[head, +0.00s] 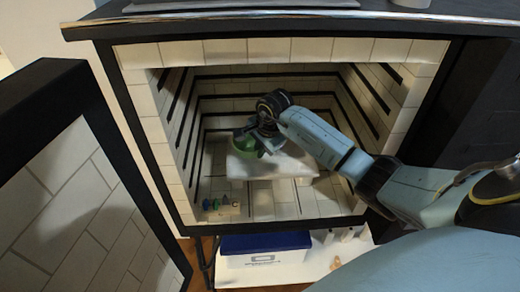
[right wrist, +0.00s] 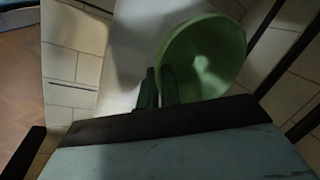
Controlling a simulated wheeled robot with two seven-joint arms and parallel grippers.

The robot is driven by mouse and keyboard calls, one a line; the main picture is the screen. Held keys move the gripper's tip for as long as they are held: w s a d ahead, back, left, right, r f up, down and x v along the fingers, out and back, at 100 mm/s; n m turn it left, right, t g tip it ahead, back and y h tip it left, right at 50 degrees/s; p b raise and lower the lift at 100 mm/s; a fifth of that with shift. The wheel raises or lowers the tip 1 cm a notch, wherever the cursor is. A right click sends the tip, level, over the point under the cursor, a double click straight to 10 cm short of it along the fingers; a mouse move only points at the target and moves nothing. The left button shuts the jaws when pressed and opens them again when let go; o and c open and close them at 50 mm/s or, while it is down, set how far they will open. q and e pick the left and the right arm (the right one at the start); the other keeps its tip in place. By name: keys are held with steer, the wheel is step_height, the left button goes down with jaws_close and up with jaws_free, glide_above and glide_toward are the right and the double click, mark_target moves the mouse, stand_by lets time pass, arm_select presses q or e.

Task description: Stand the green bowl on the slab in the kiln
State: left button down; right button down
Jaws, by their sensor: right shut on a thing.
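The green bowl (head: 243,145) is inside the open kiln (head: 160,135), at the left part of the pale slab (head: 275,165). My right gripper (head: 262,138) reaches into the kiln and is shut on the bowl's rim. In the right wrist view the fingers (right wrist: 158,88) pinch the left edge of the bowl (right wrist: 210,62), with its hollow inside showing. The slab (right wrist: 125,60) shows pale beside and below it. I cannot tell whether the bowl's base touches the slab. My left gripper is out of view.
The kiln door (head: 85,180) stands open at the left. Dark ridges line the kiln's tiled side and back walls. Several small coloured pieces (head: 217,204) stand on the kiln floor at the front left. A box with a blue lid (head: 265,243) sits below the kiln.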

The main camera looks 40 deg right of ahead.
steer(key=c, duration=2)
jaws_free()
steer(key=shift+f, duration=0.15)
steer(key=o, duration=0.4)
steer(key=shift+p+v, duration=5.05)
steer(key=shift+v, duration=1.15)
